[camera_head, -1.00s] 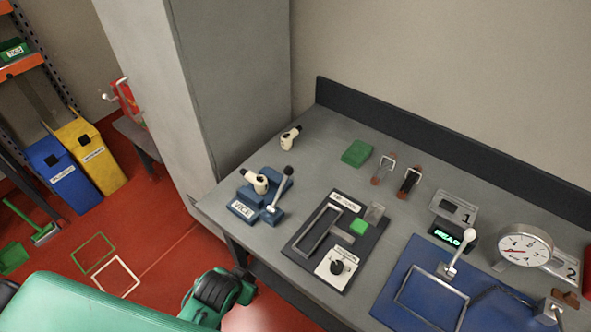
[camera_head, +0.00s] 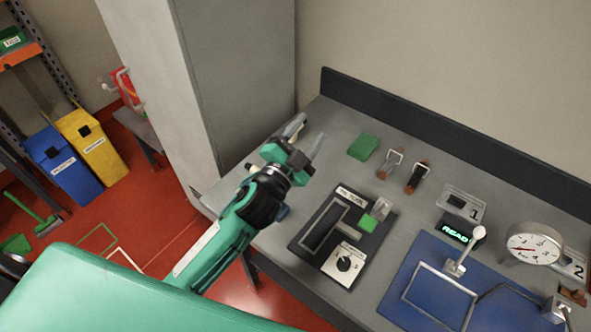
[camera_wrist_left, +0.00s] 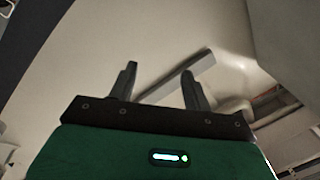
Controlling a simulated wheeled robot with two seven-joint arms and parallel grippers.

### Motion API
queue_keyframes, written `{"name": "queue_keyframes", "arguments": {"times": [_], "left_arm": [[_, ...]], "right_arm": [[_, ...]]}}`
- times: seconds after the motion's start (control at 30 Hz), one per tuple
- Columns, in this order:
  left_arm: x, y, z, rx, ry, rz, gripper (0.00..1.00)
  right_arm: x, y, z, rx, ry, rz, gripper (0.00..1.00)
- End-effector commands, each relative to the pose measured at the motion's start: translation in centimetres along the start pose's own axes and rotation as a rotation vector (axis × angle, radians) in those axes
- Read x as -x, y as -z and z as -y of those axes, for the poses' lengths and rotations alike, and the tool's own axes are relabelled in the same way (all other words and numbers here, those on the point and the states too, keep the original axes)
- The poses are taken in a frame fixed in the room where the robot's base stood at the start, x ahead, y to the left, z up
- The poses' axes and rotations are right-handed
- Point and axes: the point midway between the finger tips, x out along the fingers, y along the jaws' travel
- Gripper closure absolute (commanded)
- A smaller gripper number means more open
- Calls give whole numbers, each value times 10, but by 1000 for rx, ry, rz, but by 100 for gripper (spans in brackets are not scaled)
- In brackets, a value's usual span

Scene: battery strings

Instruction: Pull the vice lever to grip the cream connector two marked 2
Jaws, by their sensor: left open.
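My left gripper (camera_head: 306,140) is open over the back left of the workbench, its two fingers apart with nothing clearly held between them. Its open fingers also show in the left wrist view (camera_wrist_left: 160,88). My left arm hides most of the blue vice; only a small blue edge (camera_head: 283,212) shows beside the wrist. The vice lever is hidden. A small cream end of the connector on the vice (camera_head: 247,167) shows left of my wrist; its mark cannot be read. A second cream connector behind the fingers is mostly covered. My right gripper is not in view.
Beyond are a green block (camera_head: 363,146), two small clamps, a lit display (camera_head: 456,232), a round gauge (camera_head: 535,243) and a blue mat (camera_head: 400,309). A tall grey cabinet (camera_head: 245,70) stands behind left.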

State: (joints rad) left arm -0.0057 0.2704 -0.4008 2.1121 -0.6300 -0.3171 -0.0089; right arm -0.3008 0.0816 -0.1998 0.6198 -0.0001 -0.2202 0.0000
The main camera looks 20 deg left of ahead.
Motion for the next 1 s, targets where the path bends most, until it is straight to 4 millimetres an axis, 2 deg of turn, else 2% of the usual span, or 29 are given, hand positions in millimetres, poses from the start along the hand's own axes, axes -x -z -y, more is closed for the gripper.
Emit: {"name": "queue_keyframes", "arguments": {"times": [0.03, 0.1, 0.2, 0.3, 0.4, 0.5, 0.57, 0.67, 0.77, 0.87, 1.0], "left_arm": [[-13, 24, 4, -72, 12, -117, 50], [-24, 56, 5, -171, 18, -279, 50], [-32, 98, -2, -319, 8, -507, 50], [-33, 130, -16, -474, -23, -727, 50], [-27, 152, -35, -633, -79, -938, 50], [-19, 159, -56, -797, -163, -1137, 50], [-15, 156, -68, -896, -227, -1247, 50], [-8, 141, -84, -1061, -359, -1415, 50], [-3, 113, -92, -1222, -527, -1557, 50], [-2, 76, -88, -1372, -731, -1667, 50], [-5, 20, -61, -1549, -1066, -1753, 50]], "right_arm": [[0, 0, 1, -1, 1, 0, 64], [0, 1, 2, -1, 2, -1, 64], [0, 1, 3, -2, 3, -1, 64], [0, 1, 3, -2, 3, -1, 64], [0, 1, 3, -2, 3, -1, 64], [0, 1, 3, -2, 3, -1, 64], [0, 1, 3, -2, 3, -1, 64], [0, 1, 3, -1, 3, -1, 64], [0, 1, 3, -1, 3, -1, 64], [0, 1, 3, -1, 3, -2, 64], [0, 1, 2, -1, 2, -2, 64]]}}
